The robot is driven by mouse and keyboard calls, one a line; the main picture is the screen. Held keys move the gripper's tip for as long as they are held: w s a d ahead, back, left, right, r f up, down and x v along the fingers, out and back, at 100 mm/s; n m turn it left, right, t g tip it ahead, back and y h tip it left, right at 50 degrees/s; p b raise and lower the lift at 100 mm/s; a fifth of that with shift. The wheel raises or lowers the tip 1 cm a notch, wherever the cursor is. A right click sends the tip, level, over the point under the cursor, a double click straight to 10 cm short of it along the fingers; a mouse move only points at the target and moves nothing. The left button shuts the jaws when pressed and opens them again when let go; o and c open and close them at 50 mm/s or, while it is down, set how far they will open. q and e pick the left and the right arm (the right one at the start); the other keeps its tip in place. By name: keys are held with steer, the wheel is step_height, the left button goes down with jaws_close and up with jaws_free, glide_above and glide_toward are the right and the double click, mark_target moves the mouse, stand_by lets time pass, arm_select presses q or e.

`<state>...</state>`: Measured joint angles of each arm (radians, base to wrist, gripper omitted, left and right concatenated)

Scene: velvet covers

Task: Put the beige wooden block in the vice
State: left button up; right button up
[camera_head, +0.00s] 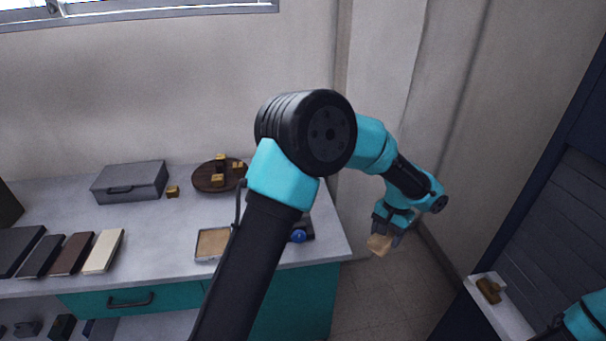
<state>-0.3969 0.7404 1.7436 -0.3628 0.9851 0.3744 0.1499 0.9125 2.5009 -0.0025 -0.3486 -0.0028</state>
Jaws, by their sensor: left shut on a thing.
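The beige wooden block (379,244) is in the jaws of my left gripper (386,228). The gripper points down and holds the block in the air, to the right of the grey bench and above the floor. A dark device with a round blue part (298,236) sits at the bench's right end. It may be the vice; my left arm hides part of it, and its jaws cannot be made out. Part of my right arm shows in the bottom right corner, but its gripper is out of view.
The bench (165,225) carries a grey case (130,182), a round brown board (207,183) with several small wooden pieces, a shallow tray (212,244) and several flat samples. A white ledge (505,318) with a brown object (488,290) stands at the lower right.

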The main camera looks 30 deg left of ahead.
arm_select(q)
steer(key=shift+a, duration=0.15)
arm_select(e)
steer(key=shift+o, duration=1)
arm_select(q)
steer(key=shift+w+a+r, duration=0.1)
steer(key=shift+w+a, duration=0.1)
steer(key=shift+a, duration=0.1)
arm_select(e)
steer(key=shift+o, duration=2.1)
arm_select(q)
steer(key=w+a+r+m, duration=0.1)
steer(key=a+r+m, duration=0.1)
steer(key=a, duration=0.8)
steer(key=w+a+r+m, duration=0.2)
steer(key=a, duration=0.9)
steer(key=w+a+r+m, duration=0.1)
steer(key=w+a+m, duration=0.1)
steer(key=a, duration=0.9)
steer(key=shift+w+a+r+m+t+y, duration=0.15)
steer(key=shift+r+m+t+y, duration=0.25)
steer(key=shift+m, duration=0.2)
